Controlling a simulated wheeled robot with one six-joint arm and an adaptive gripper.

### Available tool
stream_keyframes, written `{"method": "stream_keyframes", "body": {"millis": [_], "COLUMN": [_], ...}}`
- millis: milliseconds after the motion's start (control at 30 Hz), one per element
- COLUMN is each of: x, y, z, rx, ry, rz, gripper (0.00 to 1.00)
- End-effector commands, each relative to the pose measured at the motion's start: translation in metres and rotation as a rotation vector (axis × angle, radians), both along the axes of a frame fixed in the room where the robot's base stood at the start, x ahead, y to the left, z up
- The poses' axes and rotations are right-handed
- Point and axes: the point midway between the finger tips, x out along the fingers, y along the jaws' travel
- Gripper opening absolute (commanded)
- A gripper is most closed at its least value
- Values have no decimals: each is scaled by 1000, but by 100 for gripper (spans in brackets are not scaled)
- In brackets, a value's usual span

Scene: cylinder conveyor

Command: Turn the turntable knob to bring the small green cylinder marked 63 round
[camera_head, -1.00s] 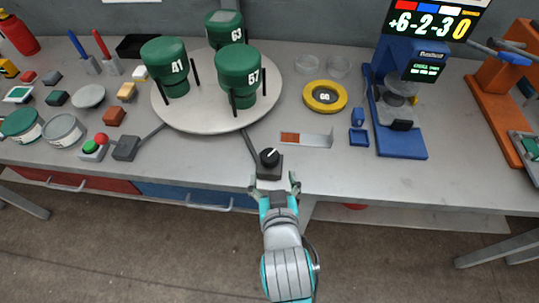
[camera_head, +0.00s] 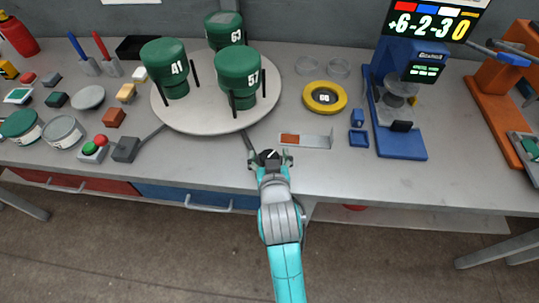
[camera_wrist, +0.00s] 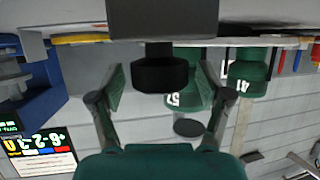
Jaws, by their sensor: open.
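The round grey turntable (camera_head: 200,121) carries green cylinders marked 41 (camera_head: 165,62), 57 (camera_head: 238,72) and 63 (camera_head: 224,30). Cylinder 63 stands at the back, partly hidden behind 57. The black turntable knob (camera_head: 269,157) sits on a small box at the bench's front edge, joined to the turntable by a dark bar. My gripper (camera_head: 271,161) is open at the knob, with a finger on each side. In the wrist view, the knob (camera_wrist: 160,72) hangs between the spread fingers, with a gap on both sides. Cylinders 57 (camera_wrist: 186,82) and 41 (camera_wrist: 247,78) show beyond.
A sliding gauge (camera_head: 306,140) and a yellow ring (camera_head: 324,97) lie right of the knob. A blue instrument stand (camera_head: 398,140) is farther right. A box with red and green buttons (camera_head: 94,149) is at left. Bare bench lies right of the gauge's front.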

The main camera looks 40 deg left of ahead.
Motion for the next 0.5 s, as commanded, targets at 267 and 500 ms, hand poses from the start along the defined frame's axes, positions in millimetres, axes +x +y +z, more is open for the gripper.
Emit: {"method": "stream_keyframes", "body": {"millis": [267, 500], "x": [0, 0], "y": [0, 0], "z": [0, 0], "rx": [0, 1], "ry": [0, 2], "rz": [0, 11], "gripper": [32, 17]}}
